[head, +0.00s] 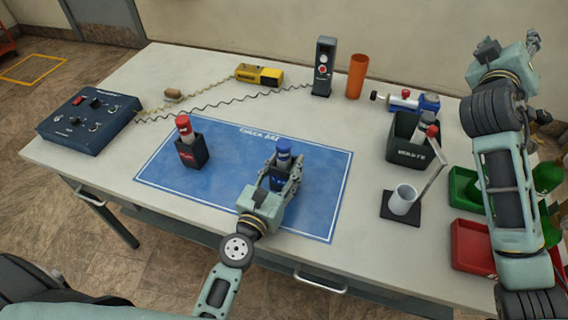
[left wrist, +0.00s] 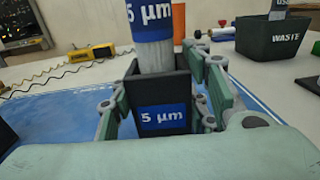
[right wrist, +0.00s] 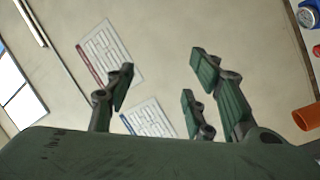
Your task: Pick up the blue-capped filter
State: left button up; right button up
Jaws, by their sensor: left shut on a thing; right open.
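The blue-capped filter (head: 283,152) stands upright in a black holder with a blue 5 µm label (left wrist: 163,118) on the blue mat (head: 325,185). In the left wrist view the filter's clear body (left wrist: 154,55) rises from the holder, its top cut off by the frame. My left gripper (head: 283,168) has its fingers on both sides of the holder, shut on it; the exact contact is partly hidden. A red-capped filter (head: 184,127) stands in a red-labelled black holder (head: 192,152) to the left. My right gripper (head: 531,42) is raised at the far right, open and empty.
A blue control box (head: 88,120) sits at the left. A yellow meter (head: 259,74), black handheld device (head: 323,67) and orange cylinder (head: 357,76) stand at the back. A waste bin (head: 408,150) and white cup (head: 403,199) are at right. The mat between the holders is clear.

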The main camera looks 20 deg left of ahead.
jog(key=s+a+f+n+g+y, duration=0.1)
jog(key=s+a+f+y, duration=0.45)
jog(key=a+f, duration=0.55)
jog(key=g+y, duration=0.6)
jog(key=y, duration=0.3)
send_near(287, 153)
jog(key=shift+n, duration=0.3)
jog(key=x, duration=0.5)
jog(key=shift+s+f, duration=0.15)
jog(key=x, duration=0.5)
jog(key=shift+w+a, duration=0.25)
jog(key=shift+w, duration=0.05)
grip_shut()
